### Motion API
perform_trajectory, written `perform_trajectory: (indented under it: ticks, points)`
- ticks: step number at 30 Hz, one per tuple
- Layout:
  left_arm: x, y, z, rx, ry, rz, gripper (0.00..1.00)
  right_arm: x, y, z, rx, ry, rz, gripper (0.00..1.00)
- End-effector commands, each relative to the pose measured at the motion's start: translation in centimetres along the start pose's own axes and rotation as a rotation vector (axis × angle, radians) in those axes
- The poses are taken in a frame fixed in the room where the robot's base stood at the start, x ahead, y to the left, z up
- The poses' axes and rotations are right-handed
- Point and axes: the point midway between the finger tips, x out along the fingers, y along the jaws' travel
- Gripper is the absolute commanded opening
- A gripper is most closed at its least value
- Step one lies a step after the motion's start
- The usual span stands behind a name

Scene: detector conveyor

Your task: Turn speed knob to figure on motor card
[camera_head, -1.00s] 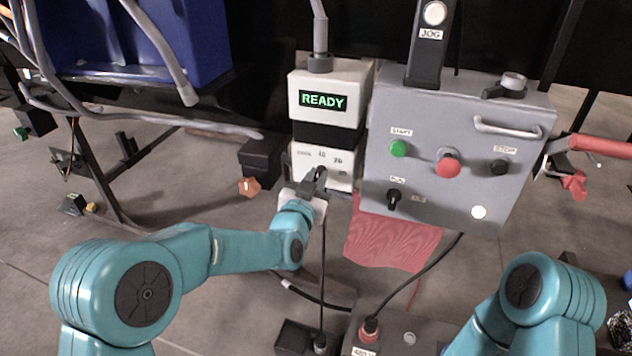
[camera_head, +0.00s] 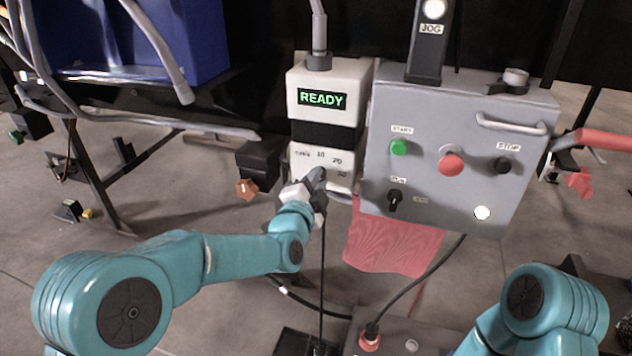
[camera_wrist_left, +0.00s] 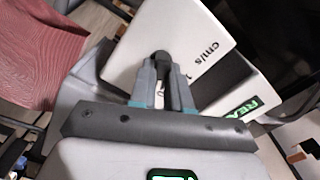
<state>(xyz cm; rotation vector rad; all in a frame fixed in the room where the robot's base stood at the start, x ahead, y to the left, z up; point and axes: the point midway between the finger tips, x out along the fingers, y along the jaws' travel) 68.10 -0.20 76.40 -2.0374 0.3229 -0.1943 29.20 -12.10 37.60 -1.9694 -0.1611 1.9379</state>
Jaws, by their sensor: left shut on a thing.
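The motor unit (camera_head: 305,103) is a pale box with a green READY display (camera_head: 322,99) and a dark band below it. Its lower white dial face (camera_head: 343,184) carries a cm/s mark and printed figures, among them 10 and 20. My left gripper (camera_head: 318,176) is at this face, shut on the dark speed knob (camera_wrist_left: 161,58), which shows between the two fingers in the left wrist view. The gripper hides most of the knob and part of the scale, so its setting cannot be read. No motor card can be made out. My right gripper is out of view.
A grey control box (camera_head: 430,205) with a green START button (camera_head: 399,147), red button (camera_head: 451,163) and black STOP button (camera_head: 502,165) stands right of the motor unit. A red cloth (camera_head: 395,243) hangs below. A blue bin (camera_head: 90,40) is at upper left.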

Motion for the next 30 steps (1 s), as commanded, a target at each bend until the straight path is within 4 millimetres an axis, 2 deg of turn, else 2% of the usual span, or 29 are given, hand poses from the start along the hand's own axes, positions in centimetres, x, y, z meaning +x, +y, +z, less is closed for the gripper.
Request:
perform_trajectory:
  ticks: [6,15,30]
  points:
    - [0.01,0.05,-0.02,0.192,0.0,0.0,0.0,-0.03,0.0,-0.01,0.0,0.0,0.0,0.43]
    - [0.01,0.11,0.0,0.391,0.0,0.0,0.0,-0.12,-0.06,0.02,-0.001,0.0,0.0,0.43]
    - [0.01,0.14,0.02,0.504,0.0,-0.001,0.0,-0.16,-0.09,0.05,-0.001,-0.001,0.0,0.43]
